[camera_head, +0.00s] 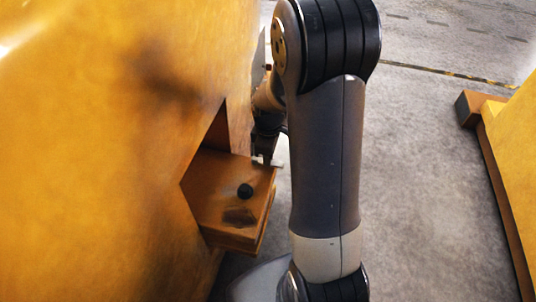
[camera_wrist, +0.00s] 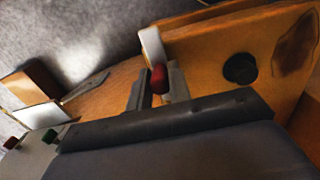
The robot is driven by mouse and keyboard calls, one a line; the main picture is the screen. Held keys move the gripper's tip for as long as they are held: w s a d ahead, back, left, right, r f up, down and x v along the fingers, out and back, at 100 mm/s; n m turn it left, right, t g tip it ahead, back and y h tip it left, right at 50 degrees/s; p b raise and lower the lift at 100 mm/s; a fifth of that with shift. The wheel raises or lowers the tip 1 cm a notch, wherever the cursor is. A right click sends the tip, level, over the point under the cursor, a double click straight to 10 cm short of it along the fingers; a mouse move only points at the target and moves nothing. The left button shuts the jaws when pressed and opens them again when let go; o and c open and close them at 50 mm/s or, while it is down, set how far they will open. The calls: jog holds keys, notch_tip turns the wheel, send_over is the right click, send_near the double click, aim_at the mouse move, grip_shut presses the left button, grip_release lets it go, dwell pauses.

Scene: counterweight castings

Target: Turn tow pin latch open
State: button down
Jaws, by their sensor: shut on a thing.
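The tow bracket (camera_head: 220,190) is an orange-brown block sticking out of a pocket in the yellow casting. A black round knob (camera_head: 245,191), perhaps the tow pin head, sits on its top face; it also shows in the wrist view (camera_wrist: 240,68). My gripper (camera_wrist: 159,82) is shut on a small red grip (camera_wrist: 159,77), which looks like the latch handle, beside the bracket's edge. A pale upright piece (camera_wrist: 153,46) stands just beyond the red grip. In the head view my gripper (camera_head: 266,157) is at the bracket's far corner, and the red grip is hidden.
The large yellow casting (camera_head: 110,130) fills the left side, close to my arm. Another yellow casting (camera_head: 515,150) with a brown base stands at the right. Bare grey concrete floor (camera_head: 420,170) lies between them, with a yellow-black stripe (camera_head: 450,74) farther back.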

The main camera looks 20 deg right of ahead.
dwell(0.4)
jog(key=c, duration=1.3)
grip_release()
notch_tip(320, 180, up, 11)
jog(key=p, duration=0.1)
jog(key=shift+f, duration=0.15)
notch_tip(320, 180, down, 11)
jog(key=shift+r+b, duration=0.1)
jog(key=shift+b, duration=0.45)
jog(key=shift+r, duration=0.1)
